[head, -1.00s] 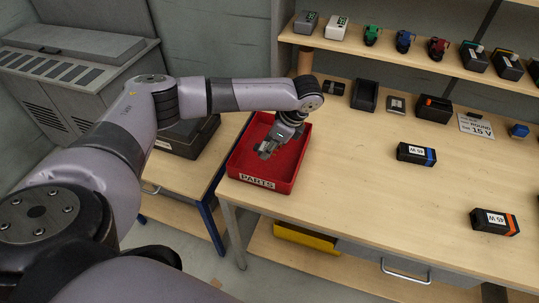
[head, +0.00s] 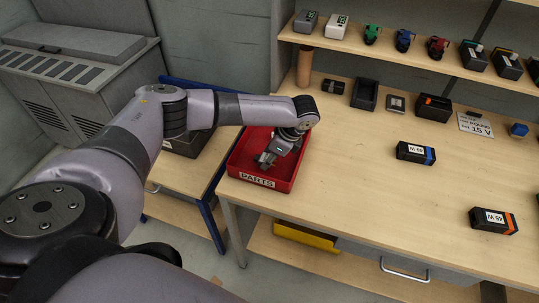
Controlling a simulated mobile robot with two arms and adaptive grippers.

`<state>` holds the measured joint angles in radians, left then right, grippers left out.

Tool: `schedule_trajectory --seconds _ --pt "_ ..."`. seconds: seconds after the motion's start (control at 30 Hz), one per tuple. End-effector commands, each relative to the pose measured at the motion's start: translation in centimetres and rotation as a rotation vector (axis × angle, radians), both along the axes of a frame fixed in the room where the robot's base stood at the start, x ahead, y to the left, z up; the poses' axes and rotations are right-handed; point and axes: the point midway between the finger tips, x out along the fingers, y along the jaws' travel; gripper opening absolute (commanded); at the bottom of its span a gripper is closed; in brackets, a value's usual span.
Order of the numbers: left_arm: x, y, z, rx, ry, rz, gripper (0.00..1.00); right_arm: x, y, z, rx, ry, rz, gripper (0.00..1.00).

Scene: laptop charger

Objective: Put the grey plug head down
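My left gripper (head: 266,161) reaches down into the red PARTS tray (head: 236,173), which stands at the left end of the workbench. Its grey fingertips are low inside the tray, close to its floor. The fingers and anything between them are small and grey, so I cannot make out a separate grey plug head there or whether the fingers are open or shut. Green (head: 371,35), blue (head: 404,40) and red (head: 438,48) plug-like pieces stand on the shelf. My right gripper is not in view.
Two 45 W blocks, one with a blue end (head: 416,153) and one with an orange end (head: 493,221), lie on the bench. Dark boxes (head: 433,107) and a 15 V card (head: 476,124) line the back. The bench's middle is clear.

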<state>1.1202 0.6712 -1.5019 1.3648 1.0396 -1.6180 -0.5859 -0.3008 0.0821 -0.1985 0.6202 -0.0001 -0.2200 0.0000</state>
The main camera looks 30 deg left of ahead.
Motion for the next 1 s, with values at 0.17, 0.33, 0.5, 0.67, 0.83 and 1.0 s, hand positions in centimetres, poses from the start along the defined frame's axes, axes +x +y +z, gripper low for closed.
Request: schedule_trajectory --seconds 0.17,0.33,0.5,0.67,0.83,1.0 --pt "0.0 0.0 -0.1 0.000 0.000 0.000 0.37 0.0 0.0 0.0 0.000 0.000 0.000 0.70" --pt "0.0 0.0 -0.1 0.000 0.000 0.000 0.49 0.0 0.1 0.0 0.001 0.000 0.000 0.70" --pt "0.0 0.0 -0.1 0.000 0.000 0.000 0.54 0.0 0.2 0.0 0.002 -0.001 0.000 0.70" --pt "0.0 0.0 -0.1 0.000 0.000 0.000 0.54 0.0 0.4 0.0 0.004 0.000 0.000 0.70" --pt "0.1 0.0 0.8 -0.001 -0.003 -0.001 0.54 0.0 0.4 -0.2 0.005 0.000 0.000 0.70" --pt "0.4 -1.1 3.6 -0.002 -0.004 -0.002 0.54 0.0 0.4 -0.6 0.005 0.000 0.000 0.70"
